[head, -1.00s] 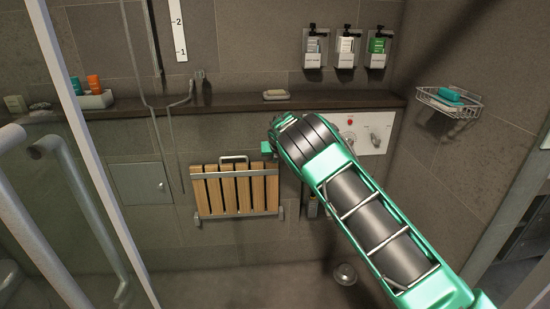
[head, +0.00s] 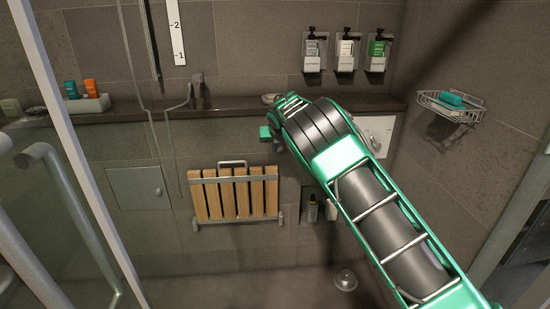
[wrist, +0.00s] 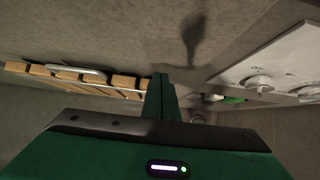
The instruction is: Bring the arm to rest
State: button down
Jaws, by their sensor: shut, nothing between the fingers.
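My green and black arm reaches from the lower right of the head view toward the shower wall. My gripper (wrist: 160,95) shows in the wrist view as two dark green fingers pressed together, with nothing between them. In the head view the arm's own links hide most of it; only a small green part shows at the arm's far end, left of the wrist. It is apart from the wooden folding seat (head: 236,195), above and to the right of it.
A dark ledge (head: 225,106) runs along the wall, with a soap dish partly behind my arm. A white control panel (wrist: 275,70) is on the wall at right. Three dispensers (head: 345,50) and a wire basket (head: 450,105) hang higher. A glass door with a handle (head: 60,190) stands at left.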

jog(key=s+d+r+m+g+h, duration=0.1)
jog(key=s+d+r+m, duration=0.35)
jog(key=d, duration=0.55)
jog(key=s+d+r+m+g, duration=0.1)
jog(key=s+d+r+m, duration=0.2)
jog(key=d+m, duration=0.55)
jog(key=s+d+r+m+h, duration=0.1)
jog(key=s+d+r+m, duration=0.25)
jog(key=d, duration=0.95)
jog(key=s+d+r+m+g, duration=0.1)
jog(key=s+d+m+g, duration=0.1)
jog(key=s+d+m, duration=0.65)
jog(key=s+d+m+g, duration=0.1)
jog(key=s+d+m, duration=0.25)
jog(key=s, duration=0.95)
jog(key=s+d+m+g, duration=0.1)
jog(key=s+d+m, duration=0.3)
jog(key=s, duration=0.8)
jog(key=s+a+f+m+g, duration=0.1)
jog(key=s+m, duration=0.4)
jog(key=s, duration=0.7)
jog(key=s+a+f+m+y, duration=0.1)
jog(key=s+a+f+m, duration=0.2)
jog(key=s, duration=0.9)
jog(key=m, duration=0.3)
jog(key=shift+s+g, duration=0.25)
jog(key=shift+g, duration=0.15)
jog(key=shift+f+m, duration=0.1)
jog(key=shift+m, duration=0.15)
